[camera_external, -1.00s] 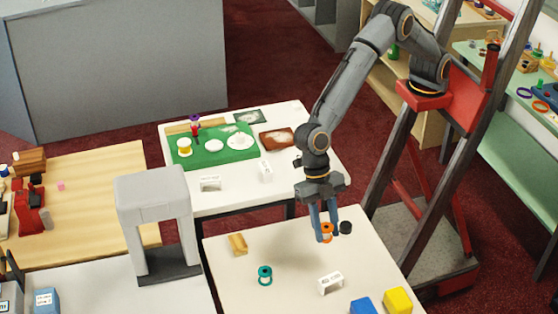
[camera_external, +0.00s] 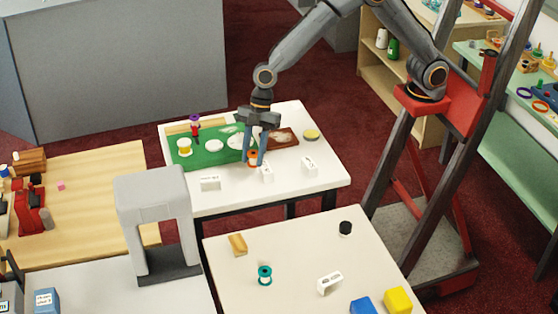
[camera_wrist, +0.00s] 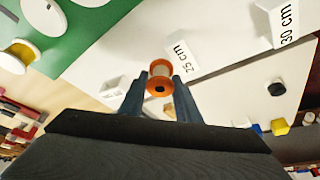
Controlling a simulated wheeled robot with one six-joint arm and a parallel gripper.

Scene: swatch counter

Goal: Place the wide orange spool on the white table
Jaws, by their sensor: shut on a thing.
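The orange spool (camera_external: 252,159) has orange flanges and a pale middle. My gripper (camera_external: 256,161) is shut on it, with one finger on each side, over the white table with the green mat. In the wrist view the spool (camera_wrist: 160,78) sits between the fingertips, end partly facing the camera. The white table (camera_external: 235,200) has bare surface around its labelled blocks; it also shows in the wrist view (camera_wrist: 225,90). The spool is close to the "25 cm" block (camera_external: 266,173). I cannot tell whether the spool touches the tabletop.
The green mat (camera_external: 183,158) holds a yellow spool and white discs. A "30 cm" block (camera_wrist: 278,22) and another white block (camera_external: 210,183) stand nearby. A brown tray (camera_external: 284,138) lies behind. The front table (camera_external: 300,250) carries a teal spool (camera_external: 265,275) and a black spool (camera_external: 345,229).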

